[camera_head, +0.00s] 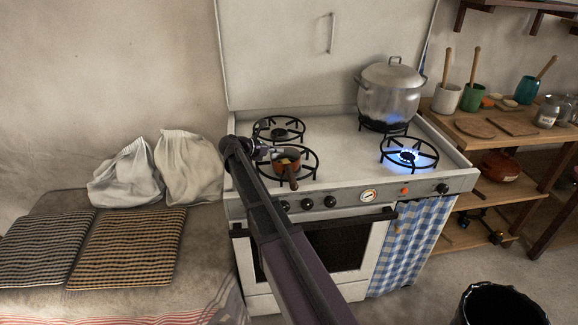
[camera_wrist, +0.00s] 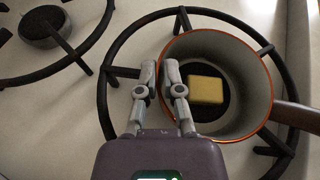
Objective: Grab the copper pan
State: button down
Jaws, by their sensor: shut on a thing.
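The copper pan (camera_head: 287,160) sits on the front left burner of the stove, its handle pointing toward the front edge. In the wrist view the pan (camera_wrist: 262,72) shows a grey inside, a copper rim and a dark handle at the right. A yellow block (camera_wrist: 206,90) lies in it. My gripper (camera_wrist: 163,68) is at the pan's left rim, one finger outside and one inside, shut on the pan wall. In the head view my gripper (camera_head: 268,153) reaches the pan from the left, partly hidden by my arm.
A lidded steel pot (camera_head: 388,95) stands on the back right burner. The front right burner (camera_head: 408,155) has a lit blue flame. The back left burner (camera_head: 279,129) is empty. White sacks (camera_head: 188,165) lie on the bench to the left. A black bin (camera_head: 500,304) stands at the lower right.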

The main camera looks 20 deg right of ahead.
aim_at(289, 170)
jog(key=shift+r, duration=0.2)
notch_tip(289, 170, up, 4)
jog(key=p, duration=0.4)
jog(key=shift+f, duration=0.2)
jog(key=s+d, duration=0.1)
jog(key=s, duration=0.4)
jog(key=s+d, duration=0.1)
jog(key=s, duration=0.4)
jog(key=s+d+r+p, duration=0.1)
jog(key=s, duration=0.4)
jog(key=shift+s+d, duration=0.15)
jog(key=shift+d, duration=0.25)
jog(key=shift+s, duration=0.1)
